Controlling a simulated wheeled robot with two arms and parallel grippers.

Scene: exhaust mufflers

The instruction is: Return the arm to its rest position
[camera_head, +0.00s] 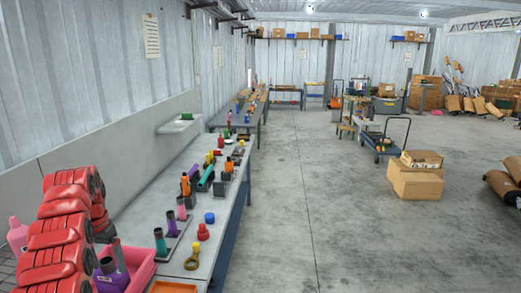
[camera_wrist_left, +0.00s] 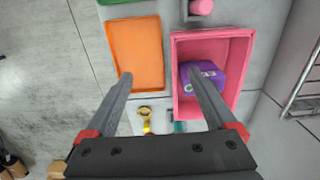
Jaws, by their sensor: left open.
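My left arm, red and jointed, rises at the lower left of the head view. My left gripper (camera_wrist_left: 158,78) shows in the left wrist view with its two grey fingers wide apart and nothing between the tips. It is above the workbench, over the gap between an orange tray (camera_wrist_left: 135,45) and a pink bin (camera_wrist_left: 234,75). A purple item (camera_wrist_left: 207,72) lies in the pink bin, partly behind the right finger. The pink bin also shows in the head view (camera_head: 143,272), beside my arm. My right gripper is in neither view.
The long grey workbench (camera_head: 150,205) along the left wall carries several coloured parts. Cardboard boxes (camera_head: 415,182) and a cart (camera_head: 385,145) stand to the right. The middle floor is clear.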

